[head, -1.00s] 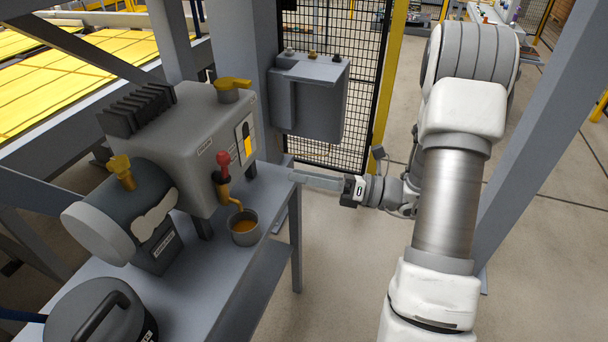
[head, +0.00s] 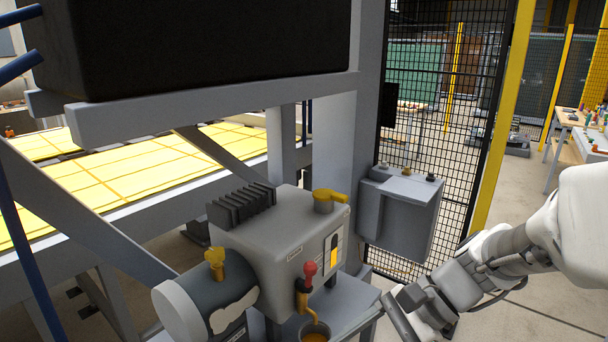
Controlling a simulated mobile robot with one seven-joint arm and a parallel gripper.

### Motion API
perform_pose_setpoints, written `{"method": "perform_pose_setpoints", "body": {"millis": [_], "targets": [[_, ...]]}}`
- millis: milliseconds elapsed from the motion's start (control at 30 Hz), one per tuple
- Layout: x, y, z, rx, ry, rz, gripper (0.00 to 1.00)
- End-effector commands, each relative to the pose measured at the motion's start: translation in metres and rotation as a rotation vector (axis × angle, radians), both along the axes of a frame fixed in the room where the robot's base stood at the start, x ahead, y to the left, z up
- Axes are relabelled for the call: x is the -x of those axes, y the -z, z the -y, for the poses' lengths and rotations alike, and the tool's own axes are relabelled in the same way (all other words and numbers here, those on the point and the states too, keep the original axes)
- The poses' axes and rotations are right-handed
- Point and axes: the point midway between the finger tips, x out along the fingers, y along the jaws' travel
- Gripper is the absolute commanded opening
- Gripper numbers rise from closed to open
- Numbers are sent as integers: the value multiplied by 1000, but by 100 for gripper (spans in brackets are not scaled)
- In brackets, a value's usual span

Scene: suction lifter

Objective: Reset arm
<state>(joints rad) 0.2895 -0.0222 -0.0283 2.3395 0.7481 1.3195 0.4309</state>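My arm reaches in from the right edge, and my gripper (head: 398,312) is at the lower middle right, beside the right side of the bench. The gripper points down and left, and its fingers look like one narrow grey shape. I cannot tell whether they are apart or together, and I see nothing held. The grey pump unit (head: 290,243) stands left of the gripper, with a yellow valve handle (head: 328,196) on top and a red-knobbed tap (head: 309,270) in front.
A grey control box (head: 400,215) hangs on the post behind my gripper. A black mesh fence (head: 440,110) and a yellow post (head: 505,110) stand behind it. A large dark block (head: 200,45) rests on a grey beam at upper left. Open floor shows at lower right.

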Motion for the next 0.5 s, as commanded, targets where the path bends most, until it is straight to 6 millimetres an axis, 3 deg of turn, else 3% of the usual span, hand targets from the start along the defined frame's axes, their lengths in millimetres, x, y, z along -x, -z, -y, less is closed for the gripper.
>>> {"method": "perform_pose_setpoints", "body": {"millis": [200, 500], "targets": [[29, -12, 15, 297, -298, 311, 67], [41, -44, 50, 696, -687, 730, 67]]}}
